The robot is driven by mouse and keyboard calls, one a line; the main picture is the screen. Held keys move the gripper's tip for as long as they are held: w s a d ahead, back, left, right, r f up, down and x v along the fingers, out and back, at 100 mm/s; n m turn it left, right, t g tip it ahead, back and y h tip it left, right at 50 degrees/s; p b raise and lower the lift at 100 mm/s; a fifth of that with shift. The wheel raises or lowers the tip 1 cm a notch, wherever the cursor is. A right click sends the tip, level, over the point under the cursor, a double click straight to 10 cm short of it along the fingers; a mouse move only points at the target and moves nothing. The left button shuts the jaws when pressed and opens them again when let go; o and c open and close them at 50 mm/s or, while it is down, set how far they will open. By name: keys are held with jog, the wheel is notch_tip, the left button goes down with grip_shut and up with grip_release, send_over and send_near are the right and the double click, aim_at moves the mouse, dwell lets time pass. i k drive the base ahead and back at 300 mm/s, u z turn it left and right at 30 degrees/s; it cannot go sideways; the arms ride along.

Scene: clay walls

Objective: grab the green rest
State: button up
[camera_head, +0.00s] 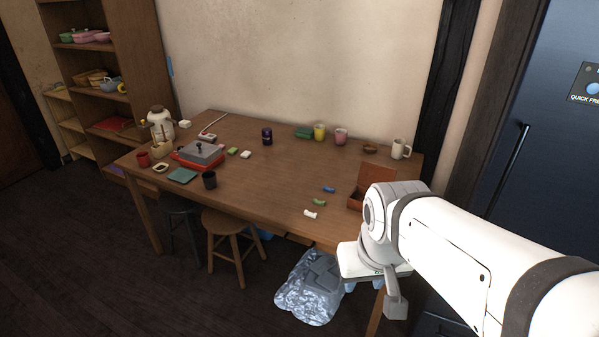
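A small green rest (319,202) lies on the right part of the wooden table (280,190), near its front edge. It sits between a blue rest (329,189) behind it and a white rest (310,214) in front, apart from both. My gripper (392,298) is at the lower right, beyond the table's front right corner and well apart from the green rest. The arm partly hides it, and I cannot tell whether its fingers are open.
An open brown box (357,200) stands right of the rests, close to my arm. Cups, a cream mug (401,149) and a dark jar (267,136) stand farther back. A wooden stool (233,232) and a plastic bag (308,287) are below the front edge. The table's middle is clear.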

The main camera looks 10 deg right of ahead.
aim_at(314, 201)
jog(key=z, duration=0.15)
jog(key=i, duration=0.9)
jog(key=u, duration=0.1)
